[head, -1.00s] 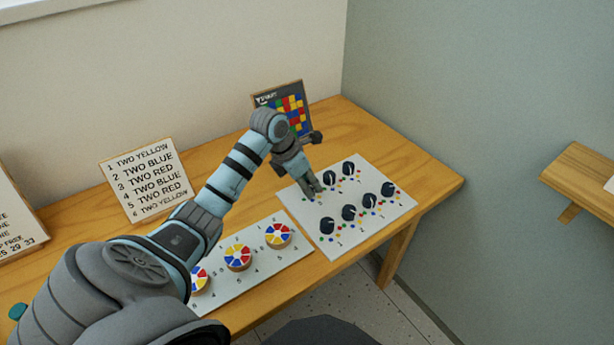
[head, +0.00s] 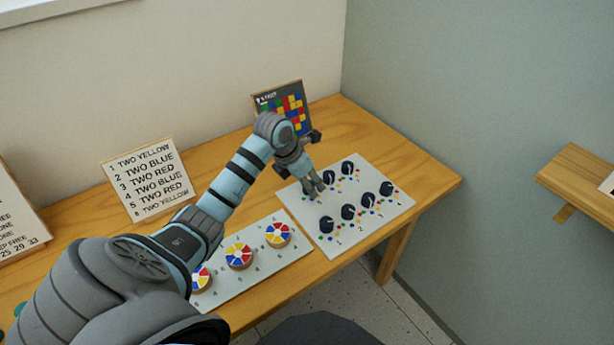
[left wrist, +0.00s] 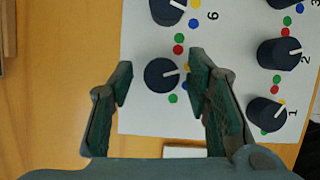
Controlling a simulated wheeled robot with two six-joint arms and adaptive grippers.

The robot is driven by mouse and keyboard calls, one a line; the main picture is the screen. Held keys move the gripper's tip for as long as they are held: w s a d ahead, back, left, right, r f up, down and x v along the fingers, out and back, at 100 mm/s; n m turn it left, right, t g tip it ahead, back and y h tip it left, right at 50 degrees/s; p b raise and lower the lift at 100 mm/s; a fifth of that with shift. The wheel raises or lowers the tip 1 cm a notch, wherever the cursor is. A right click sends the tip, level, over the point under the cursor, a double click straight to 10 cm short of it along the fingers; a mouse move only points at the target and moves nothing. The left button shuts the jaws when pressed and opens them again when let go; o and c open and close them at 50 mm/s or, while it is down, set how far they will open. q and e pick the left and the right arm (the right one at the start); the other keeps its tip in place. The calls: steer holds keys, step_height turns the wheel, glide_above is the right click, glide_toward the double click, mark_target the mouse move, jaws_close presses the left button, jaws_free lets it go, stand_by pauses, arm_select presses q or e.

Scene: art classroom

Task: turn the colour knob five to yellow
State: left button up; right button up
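The white knob panel (head: 385,212) lies on the table with two rows of black knobs. Knob five (left wrist: 160,75), whose number is hidden, is the end knob beside the one labelled 6 (left wrist: 167,8). Its white pointer faces right in the left wrist view, towards what seems a yellow dot. Green and blue dots lie below the pointer, a red one above. My left gripper (left wrist: 160,70) is open, its fingers on either side of knob five with gaps. In the head view the left gripper (head: 315,192) covers that knob. My right gripper is out of view.
A panel with colour wheels (head: 258,262) lies left of the knob panel. A colour chart (head: 285,101) stands behind my gripper and a text sign (head: 148,180) farther left. A wooden shelf (head: 580,178) is at right. Knob 1 (left wrist: 267,113) is near the right finger.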

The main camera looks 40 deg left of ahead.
arm_select(q)
steer(key=shift+s+r, duration=0.15)
steer(key=shift+r, duration=0.05)
steer(key=v, duration=1.1)
steer(key=shift+r, duration=0.25)
steer(key=shift+a, duration=0.1)
